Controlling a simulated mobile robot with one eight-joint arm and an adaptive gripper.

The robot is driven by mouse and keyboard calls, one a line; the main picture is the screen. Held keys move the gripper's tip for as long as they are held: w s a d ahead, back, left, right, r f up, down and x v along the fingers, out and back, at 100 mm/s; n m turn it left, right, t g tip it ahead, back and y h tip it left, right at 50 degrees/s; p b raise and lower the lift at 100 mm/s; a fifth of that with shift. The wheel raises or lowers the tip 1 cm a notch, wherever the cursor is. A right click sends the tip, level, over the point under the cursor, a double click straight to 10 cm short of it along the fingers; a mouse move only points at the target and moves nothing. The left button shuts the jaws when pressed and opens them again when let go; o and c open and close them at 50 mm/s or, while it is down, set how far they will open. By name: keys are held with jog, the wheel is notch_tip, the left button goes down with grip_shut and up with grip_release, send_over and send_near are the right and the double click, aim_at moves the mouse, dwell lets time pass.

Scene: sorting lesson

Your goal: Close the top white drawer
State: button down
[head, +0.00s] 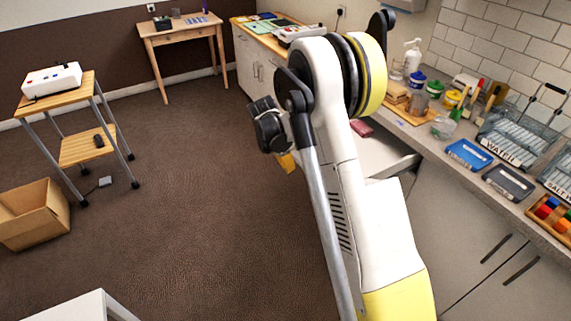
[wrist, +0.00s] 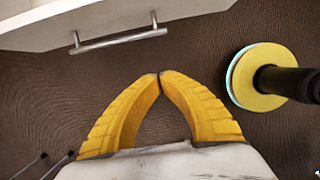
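The white drawer (head: 385,157) stands pulled out from the counter in the head view, just right of my arm, which hides part of it. A small dark-red object (head: 361,128) lies in it. In the wrist view, the white drawer front (wrist: 45,27) is at the top left, with a grey bar handle (wrist: 118,40) on it. My gripper (wrist: 160,76) has its yellow fingers together at the tips, with nothing between them. The fingertips are below and right of the handle, apart from it. In the head view only a yellow bit of my gripper (head: 286,162) shows left of the arm.
The counter (head: 400,128) along the right holds jars, a soap bottle (head: 412,57), blue and dark trays and racks. Closed cabinet doors (head: 470,235) are below. The brown floor (head: 190,200) left of my arm is clear. A cart (head: 88,145) and cardboard box (head: 35,215) stand far left.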

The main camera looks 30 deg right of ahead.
jog(key=d+f+b, duration=0.3)
jog(key=d+f, duration=0.2)
jog(key=f, duration=0.2)
jog(key=shift+w+d, duration=0.25)
jog(key=shift+d, duration=0.15)
jog(key=shift+d, duration=0.1)
